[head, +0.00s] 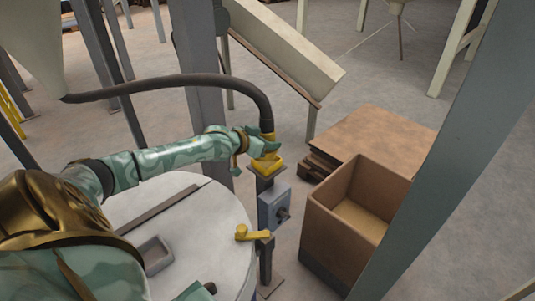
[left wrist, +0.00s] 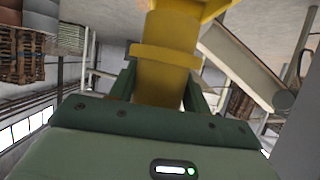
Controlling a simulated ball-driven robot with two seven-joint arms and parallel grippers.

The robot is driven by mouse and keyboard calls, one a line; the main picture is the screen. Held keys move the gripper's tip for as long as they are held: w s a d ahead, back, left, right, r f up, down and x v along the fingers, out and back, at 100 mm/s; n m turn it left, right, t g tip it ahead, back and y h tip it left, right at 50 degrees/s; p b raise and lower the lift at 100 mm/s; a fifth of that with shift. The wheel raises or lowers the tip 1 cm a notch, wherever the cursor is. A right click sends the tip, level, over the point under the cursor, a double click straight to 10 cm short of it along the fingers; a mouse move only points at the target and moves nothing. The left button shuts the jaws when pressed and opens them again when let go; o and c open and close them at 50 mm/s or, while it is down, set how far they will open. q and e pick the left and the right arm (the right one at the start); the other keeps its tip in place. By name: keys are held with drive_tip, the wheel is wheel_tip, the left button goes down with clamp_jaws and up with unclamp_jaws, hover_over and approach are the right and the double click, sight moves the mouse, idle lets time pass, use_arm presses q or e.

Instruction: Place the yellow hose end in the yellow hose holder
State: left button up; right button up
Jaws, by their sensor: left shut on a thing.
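The yellow hose end (head: 267,137) is at the tip of the dark hose (head: 185,80). In the left wrist view the yellow hose end (left wrist: 165,75) stands between my two dark green fingers. My left gripper (head: 254,141) is shut on it from the left. The yellow hose holder (head: 264,170) is on top of a dark post, directly below the hose end. The hose end looks upright over the holder; I cannot tell whether it is seated in it or just above.
A blue-grey control box (head: 272,208) with a knob is on the post below. A yellow handle (head: 252,234) is in front of it. A white round top (head: 215,225) lies below my arm. A cardboard box (head: 345,222) and a pallet (head: 385,135) are to the right.

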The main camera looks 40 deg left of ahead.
use_arm(q)
drive_tip(key=shift+w+a+f+b, duration=0.4)
drive_tip(key=shift+w+f, duration=0.15)
drive_tip(key=shift+f, duration=0.2)
drive_tip(key=shift+w+a+f+b, duration=0.15)
drive_tip(key=shift+f+b, duration=0.35)
drive_tip(key=shift+f, duration=1.2)
drive_tip(key=shift+f, duration=0.1)
drive_tip(key=o, duration=1.1)
drive_tip(key=shift+o, duration=0.2)
drive_tip(key=shift+s+r, duration=0.2)
drive_tip(key=shift+s, duration=0.05)
drive_tip(key=d+p+v, duration=0.1)
drive_tip(key=p+v, duration=0.4)
drive_tip(key=v, duration=0.6)
drive_tip(key=shift+s+a+r, duration=0.2)
drive_tip(key=shift+s+a, duration=0.1)
drive_tip(key=shift+a, duration=0.15)
